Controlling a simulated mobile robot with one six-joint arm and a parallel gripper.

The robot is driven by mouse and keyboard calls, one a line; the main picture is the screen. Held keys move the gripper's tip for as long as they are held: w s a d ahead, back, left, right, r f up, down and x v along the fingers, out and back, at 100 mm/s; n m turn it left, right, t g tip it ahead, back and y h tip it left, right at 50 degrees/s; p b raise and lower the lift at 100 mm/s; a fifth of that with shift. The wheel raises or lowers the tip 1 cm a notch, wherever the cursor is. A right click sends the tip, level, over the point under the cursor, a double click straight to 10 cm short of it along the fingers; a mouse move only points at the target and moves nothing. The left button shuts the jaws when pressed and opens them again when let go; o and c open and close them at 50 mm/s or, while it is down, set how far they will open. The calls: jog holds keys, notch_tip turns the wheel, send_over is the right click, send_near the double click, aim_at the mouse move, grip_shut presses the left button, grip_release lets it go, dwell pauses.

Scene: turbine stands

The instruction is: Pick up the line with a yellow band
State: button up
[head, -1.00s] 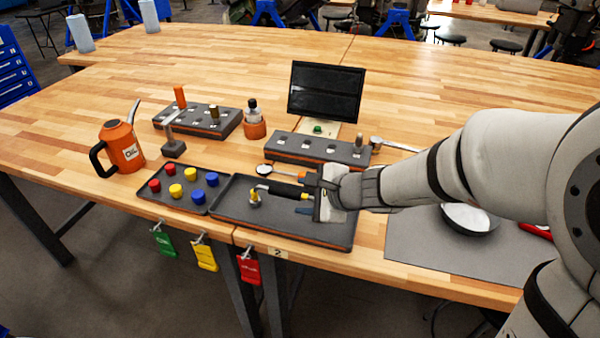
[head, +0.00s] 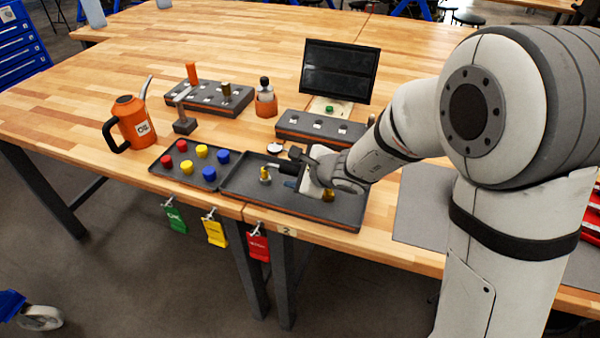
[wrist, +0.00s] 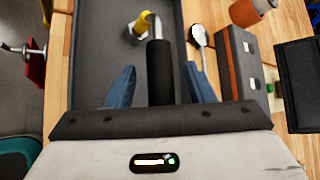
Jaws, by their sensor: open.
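My gripper (head: 288,178) is low over the dark tray (head: 240,192), with its blue fingers apart. In the wrist view, a black sleeved piece (wrist: 160,75) with a silver end lies between the open fingers (wrist: 160,88), with a gap on each side. It also shows in the head view (head: 281,168). A yellow part with a pale base (wrist: 141,24) is by the silver end; in the head view it looks like a brass-yellow fitting (head: 265,175). Another brass-coloured part (head: 328,195) shows beside my gripper. I cannot tell which of these belong to the line or make its band.
A smaller tray (head: 166,160) with red, yellow and blue caps is to the left. A slotted block (head: 318,128) and a dark screen (head: 340,70) stand behind. An orange oil can (head: 132,122) is at the left. Coloured tags hang from the table edge.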

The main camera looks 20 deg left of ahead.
jog(key=shift+c, duration=0.6)
grip_shut()
